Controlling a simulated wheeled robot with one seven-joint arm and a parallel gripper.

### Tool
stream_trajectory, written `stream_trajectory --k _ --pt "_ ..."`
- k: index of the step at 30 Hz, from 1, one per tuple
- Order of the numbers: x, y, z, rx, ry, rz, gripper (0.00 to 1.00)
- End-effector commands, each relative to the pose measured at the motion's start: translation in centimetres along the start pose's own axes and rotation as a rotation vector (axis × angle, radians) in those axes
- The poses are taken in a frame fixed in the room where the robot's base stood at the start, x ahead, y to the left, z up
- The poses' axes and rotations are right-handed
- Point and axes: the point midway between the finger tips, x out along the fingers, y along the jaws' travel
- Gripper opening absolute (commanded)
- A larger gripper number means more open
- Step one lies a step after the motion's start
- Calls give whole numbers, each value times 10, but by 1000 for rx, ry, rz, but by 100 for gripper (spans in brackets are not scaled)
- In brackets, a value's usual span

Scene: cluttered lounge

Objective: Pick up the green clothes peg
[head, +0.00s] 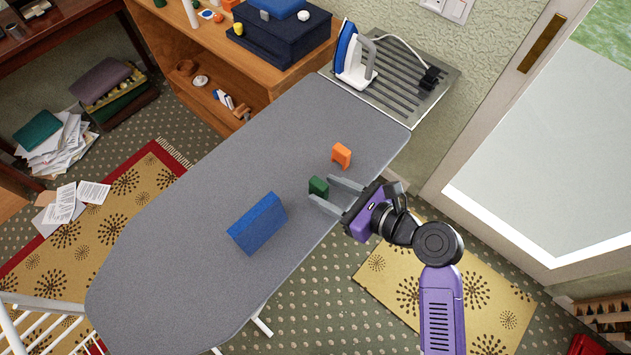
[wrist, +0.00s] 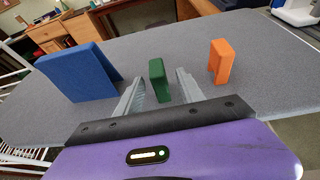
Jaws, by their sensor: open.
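A small dark green block-shaped thing, which I take for the green clothes peg (head: 318,187), stands on the grey ironing board (head: 190,190). My gripper (head: 320,190) is open, its two grey fingers pointing left across the board toward the peg. In the wrist view the green peg (wrist: 158,82) shows upright between and slightly beyond the open fingertips (wrist: 158,84). I see a gap on each side of it. Its lower part shows above the gripper's dark edge.
An orange block (head: 341,155) stands behind the peg, outside the fingers. A larger blue block (head: 257,224) stands to the left. An iron (head: 351,55) rests on the board's metal rack (head: 412,85).

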Motion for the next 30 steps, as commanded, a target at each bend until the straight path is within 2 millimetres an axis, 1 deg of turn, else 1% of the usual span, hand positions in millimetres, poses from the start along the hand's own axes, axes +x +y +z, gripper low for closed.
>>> stream_trajectory --k 1,5,9,13,16,23,27,30 --pt "6 0 0 -1 1 2 45" --pt "18 1 0 -2 2 1 45" --pt "39 1 -1 -2 2 1 45" --pt "55 1 -1 -4 2 0 45" --pt "60 1 -2 -4 2 -1 45" --pt "61 1 -2 -4 1 -2 45" --pt "61 1 -2 -4 1 -2 18" --pt "61 1 -2 -4 1 -2 0"
